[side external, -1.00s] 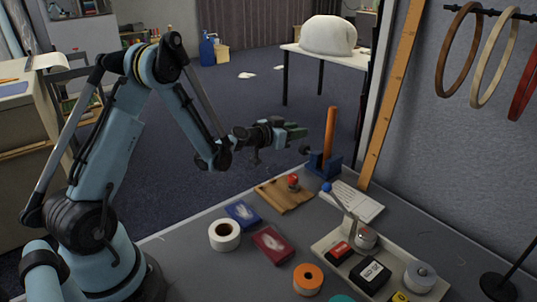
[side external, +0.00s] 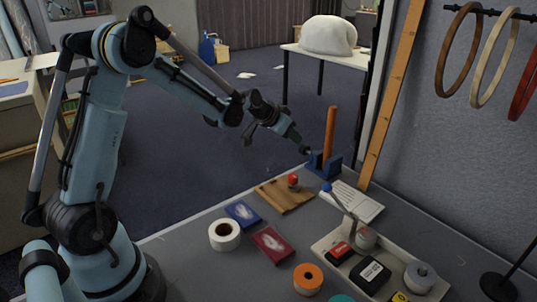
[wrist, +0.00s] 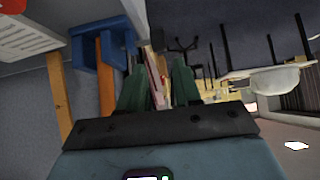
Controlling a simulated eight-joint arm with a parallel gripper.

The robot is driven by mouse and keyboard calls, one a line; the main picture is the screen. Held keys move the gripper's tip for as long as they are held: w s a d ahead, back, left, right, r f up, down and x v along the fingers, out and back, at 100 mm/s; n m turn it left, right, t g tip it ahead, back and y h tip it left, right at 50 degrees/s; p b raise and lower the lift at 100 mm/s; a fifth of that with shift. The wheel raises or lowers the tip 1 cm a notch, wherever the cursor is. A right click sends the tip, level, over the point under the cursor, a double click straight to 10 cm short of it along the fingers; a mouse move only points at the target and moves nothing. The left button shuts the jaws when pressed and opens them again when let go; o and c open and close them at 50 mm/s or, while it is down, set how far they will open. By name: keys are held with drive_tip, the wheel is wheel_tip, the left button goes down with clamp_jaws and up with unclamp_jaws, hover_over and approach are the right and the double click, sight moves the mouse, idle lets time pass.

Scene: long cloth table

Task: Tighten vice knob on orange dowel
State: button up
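The blue vice (side external: 324,166) stands at the far edge of the grey table, with the orange dowel (side external: 331,128) upright in it. Its dark round knob (side external: 305,150) sticks out on the left side. My gripper (side external: 297,137) points down and right, its tips close to the knob; I cannot tell whether they touch it. In the wrist view, my two green fingers (wrist: 157,72) are apart with no object clearly between them. The vice (wrist: 97,52) and dowel (wrist: 107,78) appear left of the fingers there. The knob is not clearly distinguishable in that view.
A wooden board (side external: 284,196) with a red-topped item lies in front of the vice. A white keyboard-like panel (side external: 358,203) lies to its right, and a tall wooden plank (side external: 388,95) leans behind. A tray (side external: 326,248) of small items and several tape rolls occupy the nearer table.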

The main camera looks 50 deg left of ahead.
sight(304, 145)
drive_tip(key=x, duration=0.9)
clamp_jaws()
